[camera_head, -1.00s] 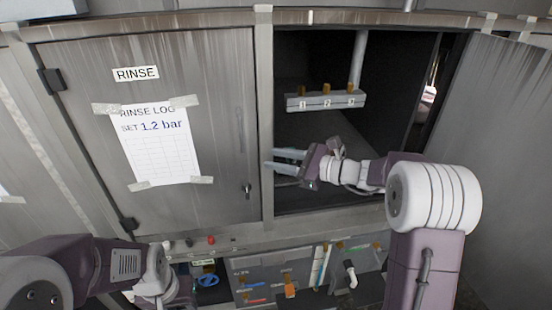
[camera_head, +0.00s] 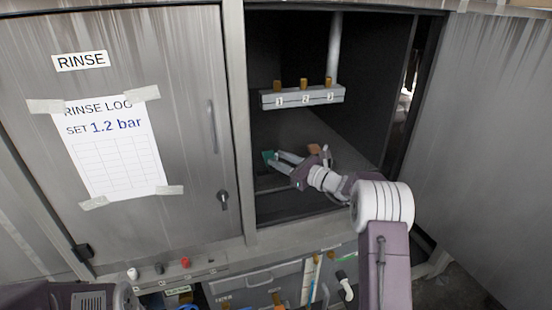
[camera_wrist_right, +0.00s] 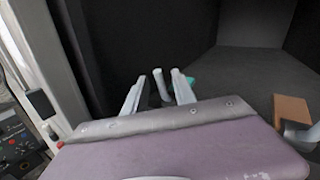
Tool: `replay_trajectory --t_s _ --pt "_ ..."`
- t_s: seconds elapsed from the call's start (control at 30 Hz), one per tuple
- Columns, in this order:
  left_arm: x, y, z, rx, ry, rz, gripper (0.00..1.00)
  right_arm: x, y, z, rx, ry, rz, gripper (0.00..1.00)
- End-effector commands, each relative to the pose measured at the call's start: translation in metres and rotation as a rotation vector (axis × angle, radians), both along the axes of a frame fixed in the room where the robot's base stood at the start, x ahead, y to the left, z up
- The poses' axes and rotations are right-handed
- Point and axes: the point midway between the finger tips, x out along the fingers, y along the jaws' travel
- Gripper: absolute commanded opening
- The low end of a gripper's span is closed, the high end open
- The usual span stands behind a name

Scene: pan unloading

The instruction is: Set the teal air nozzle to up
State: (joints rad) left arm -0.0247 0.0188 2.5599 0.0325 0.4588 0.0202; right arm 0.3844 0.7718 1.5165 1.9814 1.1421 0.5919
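The teal air nozzle (camera_head: 268,156) is inside the open compartment, at the tips of my right gripper (camera_head: 279,158). In the right wrist view only a sliver of teal (camera_wrist_right: 190,81) shows, behind the right-hand finger. A short grey post (camera_wrist_right: 160,84) stands between the two spread fingers of the right gripper (camera_wrist_right: 155,90), with gaps on both sides. It seems to belong to the nozzle. Which way the nozzle points I cannot tell. My left arm shows at the bottom left of the head view, its gripper out of view.
A brown-orange plate (camera_head: 314,149) with a pale cylinder stands right of the gripper. A bar with numbered orange tabs (camera_head: 303,97) hangs above. The compartment's left post (camera_head: 236,120) is close to the arm. A closed RINSE door (camera_head: 175,150) is left.

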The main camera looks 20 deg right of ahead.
Motion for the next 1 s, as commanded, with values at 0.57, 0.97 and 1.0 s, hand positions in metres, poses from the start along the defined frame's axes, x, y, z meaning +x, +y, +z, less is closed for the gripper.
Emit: replay_trajectory --t_s 0.57,0.97,1.0 --pt "0.0000 0.0000 0.0014 0.000 0.000 0.000 0.36 0.0152 0.0100 0.0000 0.001 0.000 -0.001 0.00" --pt "0.0000 0.0000 0.0014 0.000 0.000 0.000 0.36 0.0150 0.0099 -0.0001 0.000 0.000 -0.001 0.00" --pt "0.0000 0.0000 0.0014 0.000 0.000 0.000 0.36 0.0150 0.0099 -0.0001 0.000 0.000 -0.001 0.00"
